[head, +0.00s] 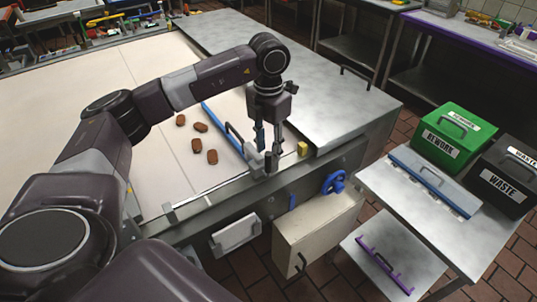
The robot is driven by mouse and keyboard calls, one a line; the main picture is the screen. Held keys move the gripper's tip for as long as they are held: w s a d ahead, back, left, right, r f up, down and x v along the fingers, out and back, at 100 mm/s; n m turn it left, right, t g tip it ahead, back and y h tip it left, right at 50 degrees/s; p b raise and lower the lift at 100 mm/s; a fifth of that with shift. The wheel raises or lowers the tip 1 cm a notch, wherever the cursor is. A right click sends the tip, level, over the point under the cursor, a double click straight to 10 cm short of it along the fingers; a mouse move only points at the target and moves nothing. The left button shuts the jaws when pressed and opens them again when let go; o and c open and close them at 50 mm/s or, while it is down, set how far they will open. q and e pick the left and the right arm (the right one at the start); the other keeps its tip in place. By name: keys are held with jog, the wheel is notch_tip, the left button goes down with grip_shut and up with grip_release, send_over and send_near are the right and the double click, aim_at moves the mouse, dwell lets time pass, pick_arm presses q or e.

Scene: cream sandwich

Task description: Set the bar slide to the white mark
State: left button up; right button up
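A blue bar (221,127) lies across the pale belt, with its near end at the metal rail (215,196) along the belt's front edge. A grey slide block (255,161) sits on that rail at the bar's near end. My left gripper (267,146) points down right at this block, with its two dark fingers a little apart. Whether the fingers hold part of the block is too small to tell. I cannot make out the white mark for certain. My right gripper is not in view.
Several brown pieces (200,127) lie on the belt left of the bar. A yellow block (303,148) sits on the rail's right end, and a blue handwheel (333,182) is below. A steel table (400,205) with green REWORK (447,137) and black WASTE (505,180) boxes stands right.

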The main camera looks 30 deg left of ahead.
aim_at(268, 159)
pick_arm(q)
notch_tip(268, 159, down, 4)
jog(key=shift+w+a+r+p, duration=0.1)
jog(key=shift+p, duration=0.4)
jog(key=shift+w+f, duration=0.1)
jog(key=shift+f, duration=0.4)
jog(key=c, duration=0.6)
grip_shut()
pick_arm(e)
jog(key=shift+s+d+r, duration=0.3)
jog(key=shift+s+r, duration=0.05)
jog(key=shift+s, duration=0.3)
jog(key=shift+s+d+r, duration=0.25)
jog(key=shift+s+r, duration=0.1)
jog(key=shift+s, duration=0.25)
